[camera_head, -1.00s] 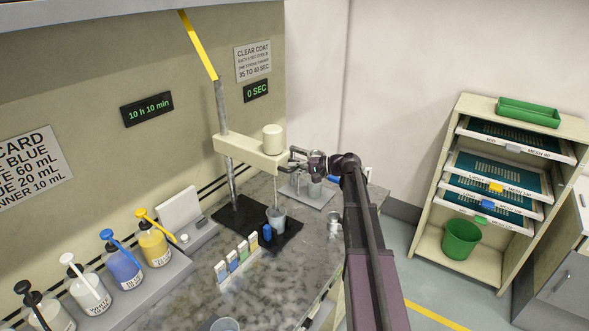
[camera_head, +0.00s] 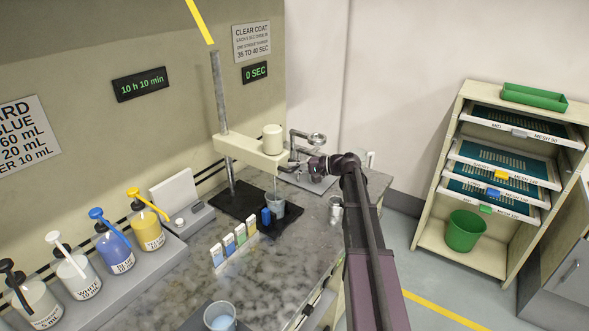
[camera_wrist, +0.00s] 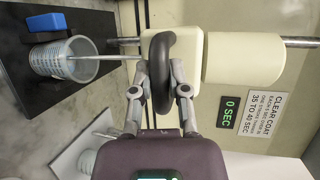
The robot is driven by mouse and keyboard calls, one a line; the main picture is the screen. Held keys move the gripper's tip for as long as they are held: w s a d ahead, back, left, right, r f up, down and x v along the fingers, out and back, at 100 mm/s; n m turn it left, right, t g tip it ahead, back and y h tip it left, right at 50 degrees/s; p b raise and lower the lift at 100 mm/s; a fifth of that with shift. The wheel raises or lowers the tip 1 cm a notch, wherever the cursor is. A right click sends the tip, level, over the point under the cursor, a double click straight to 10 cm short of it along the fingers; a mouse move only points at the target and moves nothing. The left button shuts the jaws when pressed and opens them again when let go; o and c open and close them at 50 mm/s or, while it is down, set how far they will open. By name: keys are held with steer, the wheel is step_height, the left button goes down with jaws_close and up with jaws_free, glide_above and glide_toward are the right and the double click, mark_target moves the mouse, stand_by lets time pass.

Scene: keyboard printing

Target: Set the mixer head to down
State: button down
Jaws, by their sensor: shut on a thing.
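The mixer head (camera_head: 250,150) is a cream arm with a cylinder on top, mounted on a grey post (camera_head: 221,95). It sits low on the post, above a grey cup (camera_head: 277,206). Its thin stirrer rod (camera_wrist: 100,57) reaches into the mouth of the cup, which also shows in the wrist view (camera_wrist: 55,62). My gripper (camera_head: 293,166) is at the right end of the mixer head. In the wrist view, my gripper (camera_wrist: 160,90) is shut on the black curved handle (camera_wrist: 165,45) at the head's front. The rod's tip is hidden inside the cup.
A blue block (camera_head: 266,216) stands beside the cup on the black base (camera_head: 238,203). Several colour-marked cards (camera_head: 235,246) and pump bottles (camera_head: 113,252) stand to the left. Another cup (camera_head: 220,318) is at the front. A shelf rack (camera_head: 484,103) stands right.

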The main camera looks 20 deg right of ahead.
steer(key=shift+f+b, duration=0.5)
steer(key=shift+f, duration=0.35)
steer(key=shift+s, duration=0.15)
steer(key=shift+f, duration=0.1)
steer(key=c, duration=0.6)
jaws_free()
steer(key=shift+a+f, duration=0.1)
